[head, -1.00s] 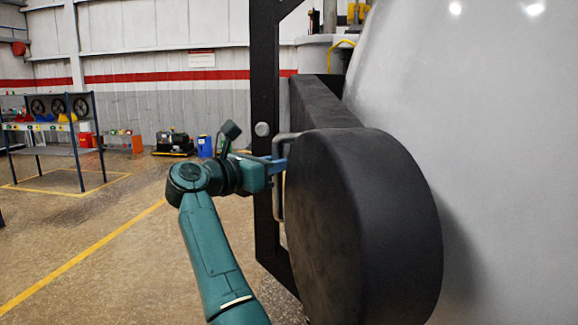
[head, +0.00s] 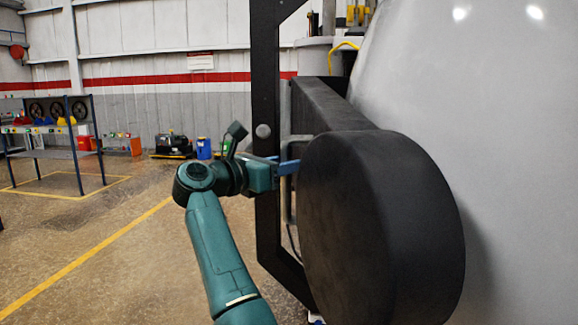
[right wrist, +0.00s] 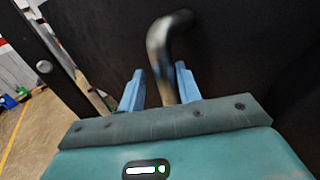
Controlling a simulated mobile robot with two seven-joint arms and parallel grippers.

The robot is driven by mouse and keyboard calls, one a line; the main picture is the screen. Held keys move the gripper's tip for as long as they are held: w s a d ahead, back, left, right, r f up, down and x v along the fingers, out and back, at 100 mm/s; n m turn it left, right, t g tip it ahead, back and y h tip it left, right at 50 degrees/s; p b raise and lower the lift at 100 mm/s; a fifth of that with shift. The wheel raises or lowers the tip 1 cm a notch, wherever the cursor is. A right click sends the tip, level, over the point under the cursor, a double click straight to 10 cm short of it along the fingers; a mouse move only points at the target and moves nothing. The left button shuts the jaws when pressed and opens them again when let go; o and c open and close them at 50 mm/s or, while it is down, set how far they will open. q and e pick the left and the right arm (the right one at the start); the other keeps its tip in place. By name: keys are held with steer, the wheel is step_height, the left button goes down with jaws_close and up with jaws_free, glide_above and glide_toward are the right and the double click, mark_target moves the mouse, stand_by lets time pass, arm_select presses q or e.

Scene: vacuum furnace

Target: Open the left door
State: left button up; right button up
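The left door's handle is a bent metal bar (right wrist: 165,65) against a dark surface in the right wrist view. In the head view, a grey vertical bar (head: 288,205) that looks like this handle stands beside the big black round part (head: 375,225), which hides part of it. My right gripper (head: 290,167) reaches it from the left. Its blue fingers also show in the right wrist view (right wrist: 158,88), one on each side of the bar. A gap shows on the left finger's side, and the right finger is close to the bar. My left gripper is out of view.
A black upright frame (head: 265,100) with a round knob stands just left of the handle. The large pale furnace body (head: 500,120) fills the right. A blue shelf rack (head: 70,155) is far left. The floor between is open.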

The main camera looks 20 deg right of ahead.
steer(key=shift+o, duration=0.6)
steer(key=shift+a, duration=0.1)
steer(key=b+v, duration=0.1)
steer(key=v, duration=1.2)
steer(key=shift+b, duration=0.3)
